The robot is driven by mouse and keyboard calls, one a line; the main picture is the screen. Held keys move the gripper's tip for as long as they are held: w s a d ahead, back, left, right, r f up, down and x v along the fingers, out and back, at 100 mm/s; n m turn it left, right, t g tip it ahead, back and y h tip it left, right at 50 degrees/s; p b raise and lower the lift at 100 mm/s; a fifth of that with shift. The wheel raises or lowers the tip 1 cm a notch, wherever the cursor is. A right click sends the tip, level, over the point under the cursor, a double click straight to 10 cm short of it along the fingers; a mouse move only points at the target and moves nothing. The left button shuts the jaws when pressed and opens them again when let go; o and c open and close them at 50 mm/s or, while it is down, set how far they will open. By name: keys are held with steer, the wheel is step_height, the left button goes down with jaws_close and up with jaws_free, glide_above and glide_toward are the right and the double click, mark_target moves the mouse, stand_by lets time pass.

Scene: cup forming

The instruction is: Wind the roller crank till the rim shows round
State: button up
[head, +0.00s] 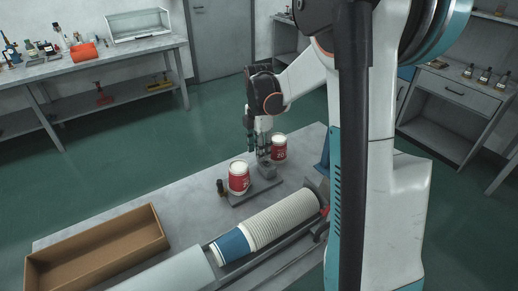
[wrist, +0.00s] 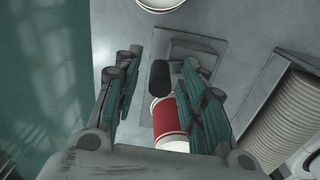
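My gripper (head: 261,146) hangs over a small grey forming fixture (head: 266,170) on the table, between two red-and-white cups. The wrist view shows my fingers (wrist: 158,83) open, with a gap on each side of a black grip (wrist: 160,74) that looks like the crank handle. The nearer cup (head: 238,178) stands at the fixture's left. The farther cup (head: 279,147) stands behind the fixture. In the wrist view a red-and-white cup (wrist: 167,118) is partly hidden by the right finger, and a white round rim (wrist: 160,3) is cut off at the top. Rim roundness is unclear.
A long stack of white cups (head: 282,218) lies in a trough along the table's front. A brown open box (head: 98,255) stands at the left. A small dark bottle-like thing (head: 220,187) stands beside the nearer cup. The table between box and cup is clear.

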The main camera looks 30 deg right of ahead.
jaws_close()
